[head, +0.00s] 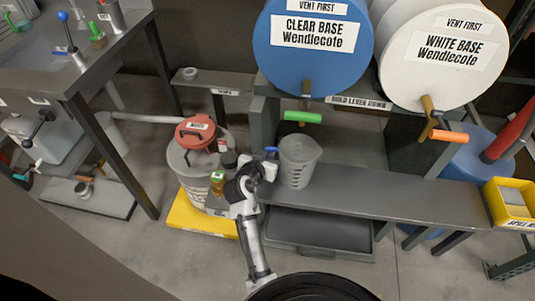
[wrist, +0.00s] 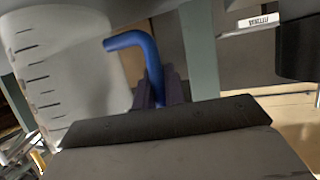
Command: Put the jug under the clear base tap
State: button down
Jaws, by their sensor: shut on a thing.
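The grey translucent jug (head: 298,165) has dark graduation marks and a blue handle (head: 271,150). My gripper (head: 267,160) is shut on that handle, at the jug's left side. In the wrist view the jug (wrist: 70,65) fills the left, and its bent blue handle (wrist: 152,65) goes down between my fingers. The clear base drum (head: 340,55) is blue, with a tap (head: 306,100) and a green lever (head: 303,117) at its front. In the head view the jug appears just below this lever. Whether its bottom touches the grey shelf (head: 390,195) is unclear.
The white base drum (head: 445,75) with its orange-levered tap (head: 450,136) stands right. A waste can (head: 190,165) with a red lid sits on a yellow platform (head: 185,217) at left. A dark tray (head: 320,232) lies below the shelf. The shelf right of the jug is clear.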

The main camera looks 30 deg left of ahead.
jog(key=shift+f, duration=0.2)
jog(key=c, duration=1.5)
grip_release()
jog(key=shift+o, duration=0.2)
jog(key=shift+r, duration=0.1)
